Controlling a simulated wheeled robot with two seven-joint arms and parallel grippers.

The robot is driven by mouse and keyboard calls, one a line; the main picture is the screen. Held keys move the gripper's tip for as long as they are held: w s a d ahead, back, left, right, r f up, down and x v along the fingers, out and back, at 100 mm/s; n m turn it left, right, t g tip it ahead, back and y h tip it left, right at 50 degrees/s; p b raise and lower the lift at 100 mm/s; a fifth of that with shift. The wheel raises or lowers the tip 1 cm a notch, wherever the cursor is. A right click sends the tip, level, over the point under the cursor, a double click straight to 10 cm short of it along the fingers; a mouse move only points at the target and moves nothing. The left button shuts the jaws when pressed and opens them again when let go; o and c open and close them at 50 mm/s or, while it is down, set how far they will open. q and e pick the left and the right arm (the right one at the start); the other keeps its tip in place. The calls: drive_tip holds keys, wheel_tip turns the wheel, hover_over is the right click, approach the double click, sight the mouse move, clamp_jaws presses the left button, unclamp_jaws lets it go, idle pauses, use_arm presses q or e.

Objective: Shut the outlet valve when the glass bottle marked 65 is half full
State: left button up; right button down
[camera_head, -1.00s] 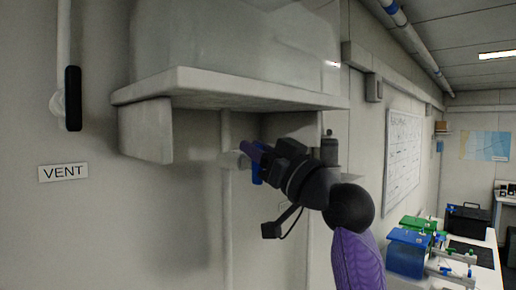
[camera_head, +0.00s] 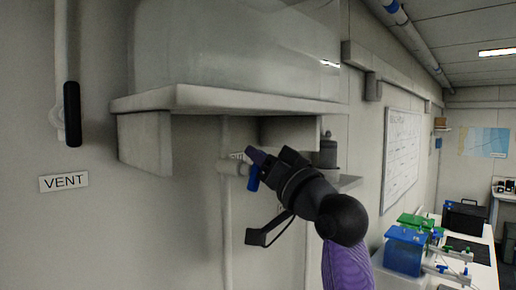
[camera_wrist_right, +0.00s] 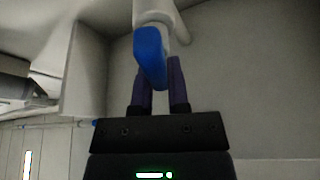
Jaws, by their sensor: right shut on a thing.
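A pale outlet valve (camera_head: 230,166) sits on a pipe under the wall shelf. Its blue handle (camera_head: 253,179) hangs down at my right gripper (camera_head: 258,160). In the right wrist view the blue handle (camera_wrist_right: 150,55) lies between the two purple fingers of my right gripper (camera_wrist_right: 157,82), which is shut on it. The pale valve body (camera_wrist_right: 155,12) shows just beyond the handle. No glass bottle marked 65 can be made out, so its fill level cannot be seen. My left gripper is not in view.
A large translucent tank (camera_head: 230,50) stands on the white shelf (camera_head: 215,98) above my gripper. A black-handled lever (camera_head: 72,113) is above the VENT label (camera_head: 63,182). A dark cylinder (camera_head: 328,152) stands on a small ledge (camera_head: 347,182). A bench with blue boxes (camera_head: 405,250) is at right.

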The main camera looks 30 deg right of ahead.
drive_tip(key=shift+w+d+f+m+g+h+p, duration=0.1)
drive_tip(key=shift+d+f+m+g+h+p, duration=0.2)
drive_tip(key=shift+m+g+h+p, duration=1.6)
drive_tip(key=shift+w+d+f+m+t+y+p, duration=0.15)
drive_tip(key=shift+f+m+t+p, duration=0.45)
drive_tip(key=shift+m, duration=2.9)
drive_tip(key=shift+d+f+m+g+h+p, duration=0.4)
drive_tip(key=shift+m+h+p, duration=0.7)
drive_tip(key=shift+m, duration=1.6)
drive_tip(key=shift+a+r+y, duration=0.1)
drive_tip(key=shift+r+y, duration=0.05)
drive_tip(key=shift+y, duration=0.1)
drive_tip(key=c, duration=0.6)
unclamp_jaws()
drive_tip(key=shift+s, duration=0.1)
